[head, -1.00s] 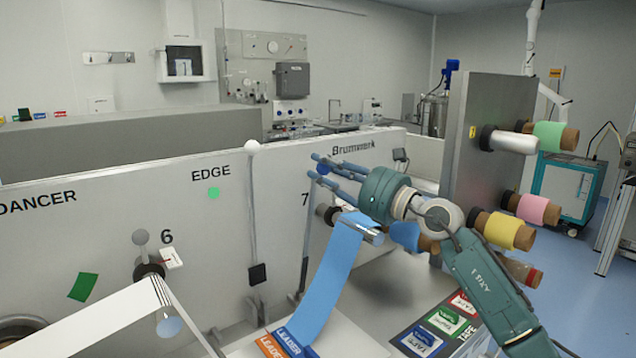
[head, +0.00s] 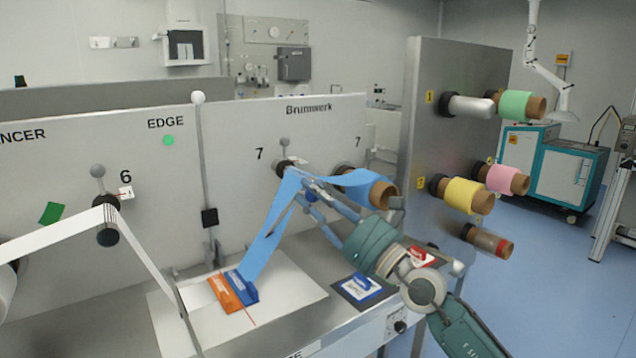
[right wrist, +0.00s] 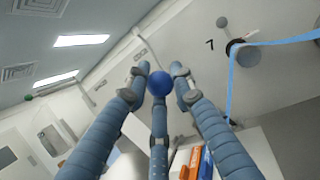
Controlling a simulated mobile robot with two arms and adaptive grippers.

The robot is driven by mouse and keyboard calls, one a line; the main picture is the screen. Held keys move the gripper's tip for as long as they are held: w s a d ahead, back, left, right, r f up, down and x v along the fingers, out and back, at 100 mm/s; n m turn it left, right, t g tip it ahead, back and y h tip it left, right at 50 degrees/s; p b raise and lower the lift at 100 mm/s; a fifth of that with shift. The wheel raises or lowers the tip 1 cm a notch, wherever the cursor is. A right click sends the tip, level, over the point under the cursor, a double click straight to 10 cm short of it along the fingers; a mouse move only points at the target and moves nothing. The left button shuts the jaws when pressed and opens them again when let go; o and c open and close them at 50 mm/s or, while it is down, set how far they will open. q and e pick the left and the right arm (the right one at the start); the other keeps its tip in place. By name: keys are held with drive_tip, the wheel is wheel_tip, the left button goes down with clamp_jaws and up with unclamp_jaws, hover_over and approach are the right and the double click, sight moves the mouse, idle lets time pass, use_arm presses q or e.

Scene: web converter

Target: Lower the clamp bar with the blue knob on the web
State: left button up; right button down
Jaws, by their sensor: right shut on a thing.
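My right gripper (head: 303,188) reaches up and left beside roller 7, in front of the blue web. In the right wrist view the blue knob (right wrist: 160,84) sits between its fingertips, and the gripper is shut on it. The clamp bar under the knob is mostly hidden by the fingers. The blue web (head: 272,228) runs from the blue roll (head: 382,192) over roller 7 and slopes down to the table, ending at the blue leader block (head: 236,288). My left gripper is not in view.
An orange block (head: 222,292) lies beside the blue one on a white plate (head: 290,295). A steel panel (head: 425,110) with several rolls is at the right. A white web (head: 60,228) passes over roller 6.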

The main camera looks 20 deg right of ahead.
drive_tip(key=shift+s+d+f, duration=0.2)
drive_tip(key=shift+s, duration=0.1)
drive_tip(key=c, duration=1.5)
unclamp_jaws()
drive_tip(key=shift+f, duration=0.1)
drive_tip(key=v, duration=1.2)
drive_tip(key=shift+d, duration=0.1)
